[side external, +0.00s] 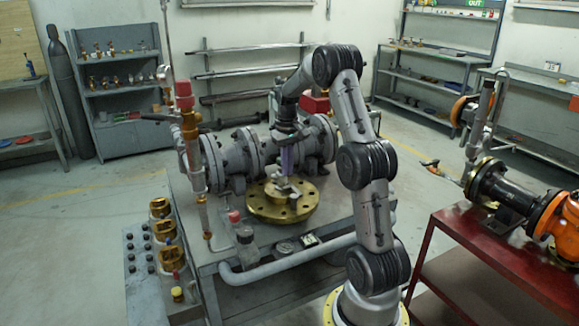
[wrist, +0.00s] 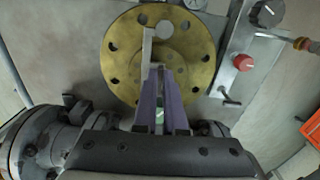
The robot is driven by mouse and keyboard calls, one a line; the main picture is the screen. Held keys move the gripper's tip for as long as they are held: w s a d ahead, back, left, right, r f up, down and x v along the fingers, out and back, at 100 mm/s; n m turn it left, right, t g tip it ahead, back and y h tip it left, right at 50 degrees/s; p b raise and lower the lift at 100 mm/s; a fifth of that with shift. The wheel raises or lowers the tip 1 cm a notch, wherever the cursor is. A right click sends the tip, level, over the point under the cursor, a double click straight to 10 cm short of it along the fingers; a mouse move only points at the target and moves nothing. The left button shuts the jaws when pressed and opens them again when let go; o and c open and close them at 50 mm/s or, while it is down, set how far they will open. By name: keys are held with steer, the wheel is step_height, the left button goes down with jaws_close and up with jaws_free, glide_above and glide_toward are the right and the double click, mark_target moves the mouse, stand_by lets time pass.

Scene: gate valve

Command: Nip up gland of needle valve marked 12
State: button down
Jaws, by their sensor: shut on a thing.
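My gripper (side external: 286,170) points down over the brass flange (side external: 262,211) on the bench. In the wrist view its purple fingers (wrist: 160,76) are shut on a flat grey bar-like tool (wrist: 147,48), which reaches out over the flange face. The fingers hide most of its held end, and a small green patch shows between them. A red-capped valve (wrist: 243,62) stands on a grey block to the right of the flange in the wrist view; it also shows left of the flange in the side view (side external: 234,216). I cannot read any number 12, nor tell which valve bears it.
A large grey flanged valve body (side external: 245,150) lies behind the flange. A tall pipe with a red top (side external: 184,95) stands at the bench's left. A grey pipe (side external: 285,262) runs along the front edge. A red table (side external: 480,250) stands at right.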

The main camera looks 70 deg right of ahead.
stand_by(0.3)
steer(key=c, duration=1)
jaws_free()
step_height(320, 180, up, 14)
steer(key=shift+f, duration=0.1)
